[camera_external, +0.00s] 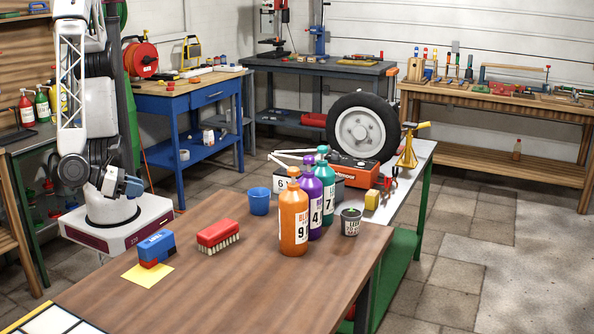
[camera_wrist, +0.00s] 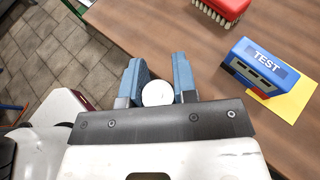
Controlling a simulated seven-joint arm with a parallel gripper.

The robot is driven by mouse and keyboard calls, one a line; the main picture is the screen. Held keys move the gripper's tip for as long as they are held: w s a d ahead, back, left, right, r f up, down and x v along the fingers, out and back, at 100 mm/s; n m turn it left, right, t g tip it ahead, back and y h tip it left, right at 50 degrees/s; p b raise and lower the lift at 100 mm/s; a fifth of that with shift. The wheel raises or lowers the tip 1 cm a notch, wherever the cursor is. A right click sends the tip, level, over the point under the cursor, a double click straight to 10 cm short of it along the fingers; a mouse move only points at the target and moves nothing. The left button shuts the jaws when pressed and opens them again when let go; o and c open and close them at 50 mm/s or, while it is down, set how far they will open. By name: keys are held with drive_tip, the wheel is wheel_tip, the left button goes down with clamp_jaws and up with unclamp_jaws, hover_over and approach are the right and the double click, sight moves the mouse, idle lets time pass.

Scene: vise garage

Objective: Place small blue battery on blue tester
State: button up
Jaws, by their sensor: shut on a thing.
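The blue tester (camera_external: 157,246), a blue box with a red lower part, stands on a yellow sheet (camera_external: 147,275) at the near left of the brown table. In the wrist view the tester (camera_wrist: 262,66) lies to the right, with TEST on its top and dark slots in its side. My gripper (camera_external: 124,186) is above and behind the tester, beyond the table edge. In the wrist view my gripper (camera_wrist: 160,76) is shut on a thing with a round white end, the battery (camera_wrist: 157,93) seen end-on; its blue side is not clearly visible.
A red brush (camera_external: 218,236) lies right of the tester. A blue cup (camera_external: 259,201), orange bottle (camera_external: 294,217), purple bottle (camera_external: 316,208), teal bottle (camera_external: 325,185) and dark labelled cup (camera_external: 351,222) stand farther right. The brown table (camera_external: 225,290) is clear in front.

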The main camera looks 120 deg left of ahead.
drive_tip(key=shift+w, duration=0.1)
hover_over(161, 237)
drive_tip(key=shift+w+f, duration=0.1)
drive_tip(key=shift+f, duration=0.65)
idle(0.5)
drive_tip(key=shift+f, duration=1.75)
drive_tip(key=shift+f, duration=0.1)
drive_tip(key=o, duration=0.9)
drive_tip(key=shift+v, duration=6.1)
